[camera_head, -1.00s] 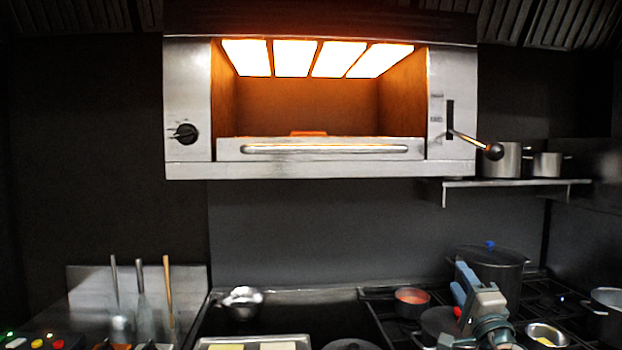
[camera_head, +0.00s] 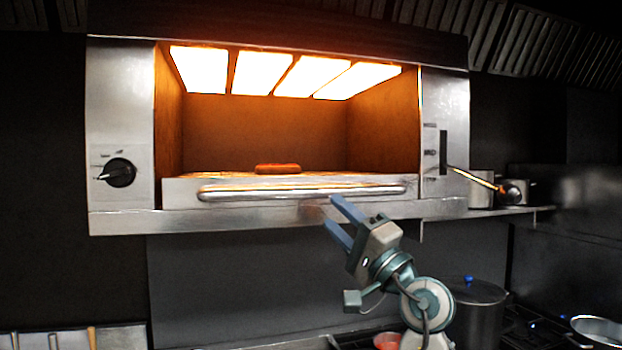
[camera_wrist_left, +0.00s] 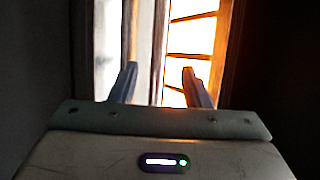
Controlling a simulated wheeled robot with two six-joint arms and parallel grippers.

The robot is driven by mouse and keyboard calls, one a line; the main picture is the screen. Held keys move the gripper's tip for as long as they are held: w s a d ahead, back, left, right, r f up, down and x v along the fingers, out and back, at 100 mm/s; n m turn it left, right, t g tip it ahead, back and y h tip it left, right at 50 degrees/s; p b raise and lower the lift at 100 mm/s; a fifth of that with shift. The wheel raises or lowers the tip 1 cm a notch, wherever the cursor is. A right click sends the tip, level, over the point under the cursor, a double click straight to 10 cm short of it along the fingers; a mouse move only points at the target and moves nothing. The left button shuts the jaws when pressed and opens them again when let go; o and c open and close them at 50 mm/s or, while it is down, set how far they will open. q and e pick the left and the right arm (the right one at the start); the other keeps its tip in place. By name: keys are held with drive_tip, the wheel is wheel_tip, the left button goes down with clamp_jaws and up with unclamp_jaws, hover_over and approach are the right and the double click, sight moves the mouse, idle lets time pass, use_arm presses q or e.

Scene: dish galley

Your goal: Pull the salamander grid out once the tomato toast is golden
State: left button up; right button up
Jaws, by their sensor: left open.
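The salamander (camera_head: 445,110) hangs on the back wall with its heating panels glowing. Its grid (camera_head: 176,190) sits inside, with a long horizontal bar handle (camera_head: 300,191) across the front. The tomato toast (camera_head: 278,168) is a small orange-red piece on the grid; the orange light hides whether it is golden. My left gripper (camera_head: 334,214) is open and empty, just below and in front of the handle's right half, apparently apart from it. In the left wrist view, the open fingers (camera_wrist_left: 160,78) point toward the bright salamander front. My right gripper is out of view.
A dark knob (camera_head: 118,172) is on the salamander's left panel. A lever with a dark ball (camera_head: 515,192) sticks out at right, near pots on a shelf. A lidded pot (camera_head: 474,292) stands below, right of my arm. The space below the salamander's left side is clear.

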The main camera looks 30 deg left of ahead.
sight(316, 195)
use_arm(q)
drive_tip(key=p+x, duration=0.5)
drive_tip(key=x, duration=0.2)
drive_tip(key=shift+r+p, duration=0.15)
drive_tip(key=shift+p, duration=0.25)
drive_tip(key=shift+w+a+r+p, duration=0.1)
drive_tip(key=shift+a+p, duration=0.25)
drive_tip(key=shift+a, duration=0.15)
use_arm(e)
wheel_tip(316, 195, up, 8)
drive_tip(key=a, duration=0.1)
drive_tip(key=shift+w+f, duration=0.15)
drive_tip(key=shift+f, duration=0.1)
use_arm(q)
clamp_jaws()
